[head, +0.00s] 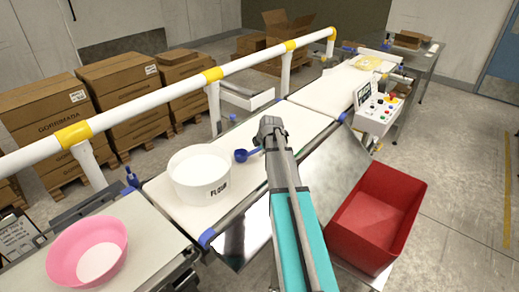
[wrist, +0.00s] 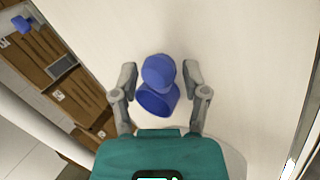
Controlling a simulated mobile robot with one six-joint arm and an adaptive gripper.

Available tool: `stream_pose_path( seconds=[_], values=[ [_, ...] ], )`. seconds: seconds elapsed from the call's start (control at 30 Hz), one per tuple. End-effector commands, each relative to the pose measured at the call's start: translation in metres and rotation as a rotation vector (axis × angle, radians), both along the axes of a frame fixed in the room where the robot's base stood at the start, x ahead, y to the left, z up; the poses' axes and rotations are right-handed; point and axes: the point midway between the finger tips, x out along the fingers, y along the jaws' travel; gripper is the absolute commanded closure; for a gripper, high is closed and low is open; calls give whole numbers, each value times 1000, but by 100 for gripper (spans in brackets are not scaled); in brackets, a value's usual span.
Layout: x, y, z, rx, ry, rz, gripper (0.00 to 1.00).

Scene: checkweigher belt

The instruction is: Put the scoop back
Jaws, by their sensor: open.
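A blue scoop (head: 241,155) lies on the white belt, just right of a white tub (head: 200,178) marked FLOUR. Its handle runs right toward my gripper (head: 268,132). In the wrist view the scoop (wrist: 157,98) appears between the two spread fingers of my gripper (wrist: 160,73), with a gap on both sides. Neither finger visibly touches it, and I cannot tell how far below the fingertips it is. Some white stuff shows inside the tub.
A pink bowl (head: 88,252) with white contents stands on the near-left table. A red bin (head: 376,219) is at right, a control box (head: 377,112) beyond it. A white guard rail (head: 150,98) runs behind the belt.

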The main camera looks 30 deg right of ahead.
Motion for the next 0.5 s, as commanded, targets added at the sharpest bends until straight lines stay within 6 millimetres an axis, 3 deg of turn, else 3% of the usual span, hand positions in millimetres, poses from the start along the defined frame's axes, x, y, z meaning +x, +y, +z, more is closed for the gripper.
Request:
stream_pose_path(
  seconds=[0.5],
  values=[
    [-18,1,36,0,0,-1,41]
  ],
)
